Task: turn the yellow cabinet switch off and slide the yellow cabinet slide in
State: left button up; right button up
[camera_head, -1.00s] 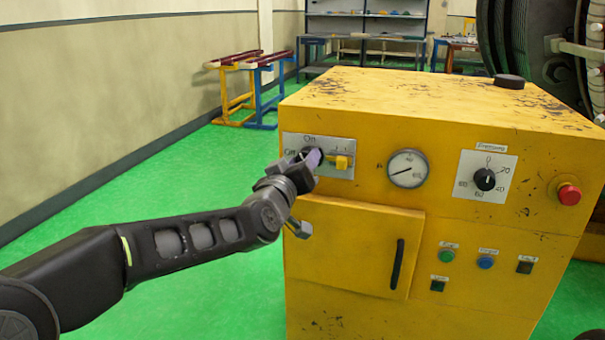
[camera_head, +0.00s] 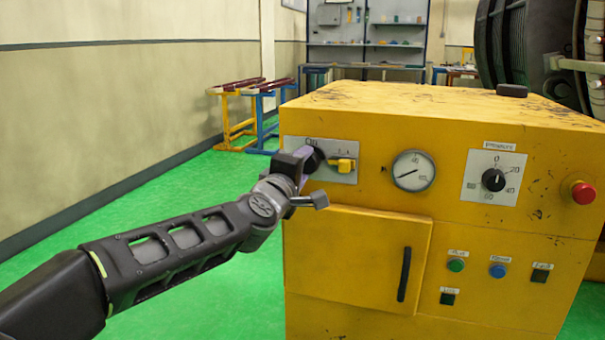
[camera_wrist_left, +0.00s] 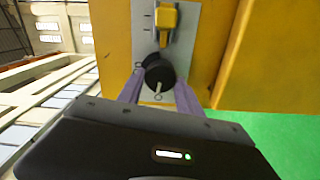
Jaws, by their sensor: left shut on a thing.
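The yellow cabinet (camera_head: 350,260) stands in front of me. Its black round switch (camera_head: 314,159) is on a grey plate at the upper left of the front; it also shows in the left wrist view (camera_wrist_left: 159,76) with a white pointer line. The yellow slide (camera_head: 344,165) sits just right of the switch, and it shows above the switch in the left wrist view (camera_wrist_left: 165,17). My left gripper (camera_head: 307,160) is at the switch, its purple fingers (camera_wrist_left: 158,92) on both sides of the knob, shut on it. The gripper hides part of the plate and its lettering. My right gripper is not in view.
Right of the slide are a gauge (camera_head: 412,171), a pressure dial (camera_head: 493,180) and a red button (camera_head: 582,192). A cabinet door (camera_head: 365,260) with a black handle is below the plate. Green floor (camera_head: 220,260) is clear on the left.

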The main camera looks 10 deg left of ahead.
pick_arm(q)
jog(key=shift+f+n+b, duration=0.15)
jog(key=shift+n+b, duration=0.15)
jog(key=shift+n, duration=0.5)
jog(key=o, duration=1.4)
jog(key=shift+c, duration=0.2)
jog(key=s, duration=0.7)
jog(key=shift+s+a, duration=0.25)
jog(key=shift+s, duration=0.15)
